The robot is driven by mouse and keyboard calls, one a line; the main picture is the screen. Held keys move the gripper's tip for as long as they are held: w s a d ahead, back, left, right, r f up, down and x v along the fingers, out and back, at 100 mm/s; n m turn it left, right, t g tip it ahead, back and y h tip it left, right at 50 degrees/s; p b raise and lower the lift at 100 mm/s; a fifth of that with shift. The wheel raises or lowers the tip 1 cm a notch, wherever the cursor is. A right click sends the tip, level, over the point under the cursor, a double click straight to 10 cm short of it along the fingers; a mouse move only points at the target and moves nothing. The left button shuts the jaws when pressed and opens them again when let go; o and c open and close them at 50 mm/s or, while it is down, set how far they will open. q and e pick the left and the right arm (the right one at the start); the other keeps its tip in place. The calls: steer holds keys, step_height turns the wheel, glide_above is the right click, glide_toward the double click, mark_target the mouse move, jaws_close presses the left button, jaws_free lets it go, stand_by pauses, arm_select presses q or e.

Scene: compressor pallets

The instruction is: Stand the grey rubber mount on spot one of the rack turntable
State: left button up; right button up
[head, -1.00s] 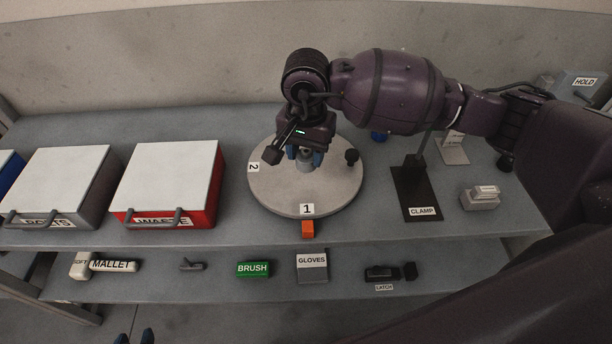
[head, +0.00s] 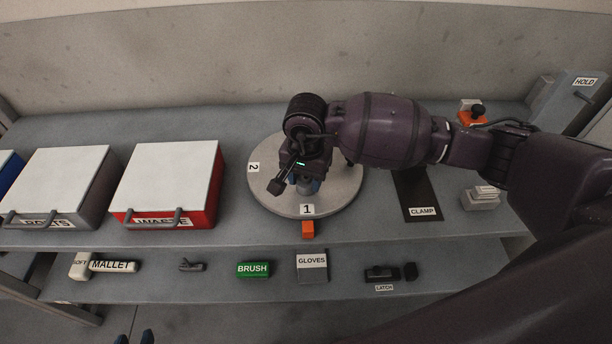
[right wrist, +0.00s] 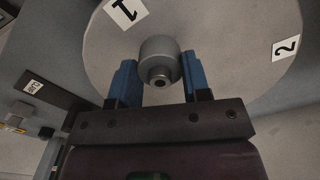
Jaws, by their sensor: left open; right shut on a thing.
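The grey rubber mount (right wrist: 159,58) is a short cylinder with a narrower stub, held between the blue fingers of my right gripper (right wrist: 152,84). In the head view, my right gripper (head: 307,187) is shut on the mount over the front part of the round grey turntable (head: 335,196), just behind the label 1 (head: 307,210). I cannot tell whether the mount touches the plate. Label 2 (head: 254,167) is at the plate's left. Only the blue fingertips of my left gripper (head: 134,337) show at the bottom edge, open and apart.
An orange block (head: 308,229) sits at the turntable's front edge. A red waste box (head: 200,205) is to the left; a black clamp board (head: 415,192) and grey block (head: 482,198) are to the right. The lower shelf (head: 215,287) holds several tools.

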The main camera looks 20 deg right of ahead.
steer(key=shift+f, duration=0.2)
steer(key=o, duration=0.9)
steer(key=shift+r, duration=6.25)
steer(key=shift+f, duration=0.1)
